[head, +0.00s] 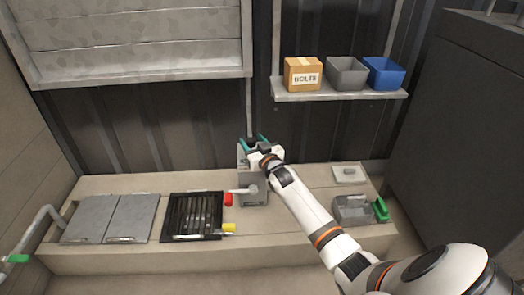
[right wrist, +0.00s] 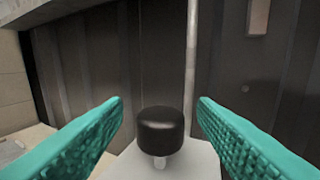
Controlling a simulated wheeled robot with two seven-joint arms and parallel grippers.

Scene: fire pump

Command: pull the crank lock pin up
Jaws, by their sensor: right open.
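The crank lock pin shows in the right wrist view as a black round knob (right wrist: 161,130) on a short pale stem, standing upright on a light grey block (right wrist: 190,162). My right gripper (right wrist: 160,115) is open, with one teal finger on each side of the knob and a gap to both. In the head view my right gripper (head: 254,140) is over the grey pump housing (head: 253,190) at the bench's middle, and it hides the pin there. A crank with a red grip (head: 228,199) sticks out left from the housing. My left gripper is not in view.
The housing stands on a beige bench (head: 120,184). A black grate (head: 182,214) and a yellow-handled part (head: 229,228) are to its left. A grey device with a green handle (head: 381,209) is at right. A shelf (head: 340,96) with a box and bins hangs behind.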

